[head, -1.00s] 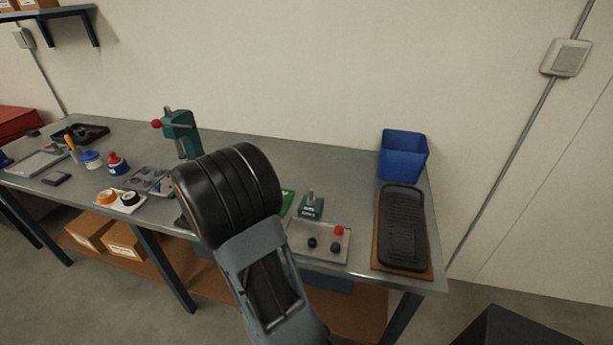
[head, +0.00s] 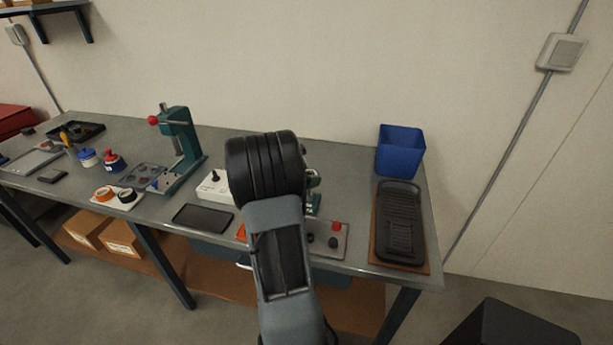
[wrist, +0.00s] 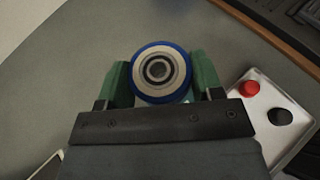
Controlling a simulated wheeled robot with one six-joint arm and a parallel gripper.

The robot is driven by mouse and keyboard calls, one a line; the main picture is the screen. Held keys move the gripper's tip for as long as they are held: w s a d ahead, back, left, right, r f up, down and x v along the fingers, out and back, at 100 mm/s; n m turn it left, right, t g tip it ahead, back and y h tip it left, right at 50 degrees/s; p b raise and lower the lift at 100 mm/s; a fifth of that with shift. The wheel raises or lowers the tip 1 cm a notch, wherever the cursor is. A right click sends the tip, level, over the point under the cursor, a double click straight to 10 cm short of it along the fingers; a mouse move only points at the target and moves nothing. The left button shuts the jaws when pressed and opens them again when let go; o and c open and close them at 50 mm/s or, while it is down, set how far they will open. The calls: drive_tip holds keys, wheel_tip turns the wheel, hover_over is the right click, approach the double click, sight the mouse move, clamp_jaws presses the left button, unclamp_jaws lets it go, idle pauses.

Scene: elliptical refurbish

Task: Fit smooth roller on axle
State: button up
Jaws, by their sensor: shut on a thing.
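In the wrist view my gripper (wrist: 162,84) has its two green fingers closed on the sides of a roller (wrist: 145,57). The roller has a blue rim, a pale face and a dark round bore facing the camera. No axle can be made out in the bore in this view.
A grey tray (head: 330,250) with red and black knobs sits right of the arm; it also shows in the wrist view (wrist: 256,112). A black pedal (head: 401,225) on a brown board and a blue bin (head: 401,151) are farther right. A green press (head: 181,145) stands left.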

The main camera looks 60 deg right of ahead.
drive_tip(key=shift+f+b, duration=1.55)
drive_tip(key=shift+f, duration=0.75)
drive_tip(key=shift+w+a, duration=0.15)
drive_tip(key=shift+f+b, duration=0.6)
drive_tip(key=o, duration=0.7)
drive_tip(key=shift+p+v, duration=1.7)
drive_tip(key=shift+v, duration=2.65)
drive_tip(key=shift+p+v, duration=0.4)
drive_tip(key=shift+v, duration=0.75)
